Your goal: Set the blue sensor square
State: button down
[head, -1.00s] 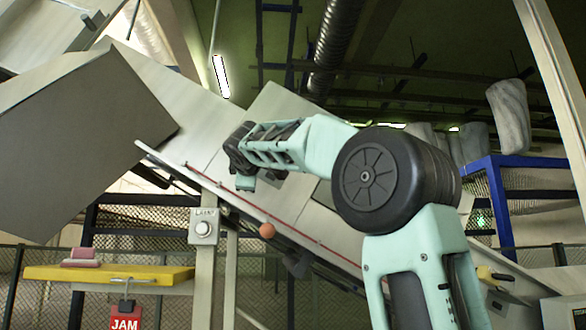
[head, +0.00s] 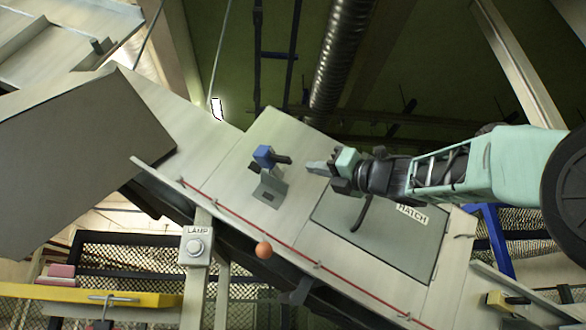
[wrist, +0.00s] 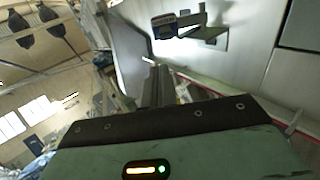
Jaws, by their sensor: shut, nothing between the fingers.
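The blue sensor (head: 264,155) sits on a grey bracket (head: 269,188) fixed to the pale sloping chute panel in the head view. A dark stub points right from it. It looks tilted relative to the bracket, though the exact angle is hard to tell. In the wrist view the sensor (wrist: 166,25) is at the top centre, beside its bracket (wrist: 215,38). My gripper (head: 312,167) is shut and empty, a short way to the right of the sensor and apart from it. In the wrist view the closed fingers (wrist: 157,85) point up the picture, below the sensor.
A hatch (head: 380,235) with a handle and a label lies on the panel below my arm. A lamp button box (head: 196,247) and a yellow shelf (head: 120,298) stand at lower left.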

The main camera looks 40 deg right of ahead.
jog(key=p, duration=0.8)
send_near(253, 155)
jog(key=shift+w+d+r, duration=0.15)
jog(key=shift+w+r, duration=0.05)
jog(key=shift+w, duration=0.4)
jog(key=shift+w+d+r, duration=0.15)
jog(key=shift+w+r, duration=0.05)
jog(key=shift+w, duration=0.35)
jog(key=shift+w+a, duration=0.1)
jog(key=shift+w, duration=0.35)
jog(key=shift+w+a+r+b, duration=0.35)
jog(key=shift+w+a+r, duration=0.1)
jog(key=shift+w+a, duration=0.15)
jog(key=x, duration=0.2)
jog(key=shift+w+a+r, duration=0.15)
jog(key=shift+a+r, duration=0.05)
jog(key=shift+a, duration=0.1)
jog(key=shift+x, duration=1.45)
jog(key=shift+w+r+p, duration=0.25)
jog(key=shift+w+p, duration=0.2)
jog(key=shift+w, duration=0.35)
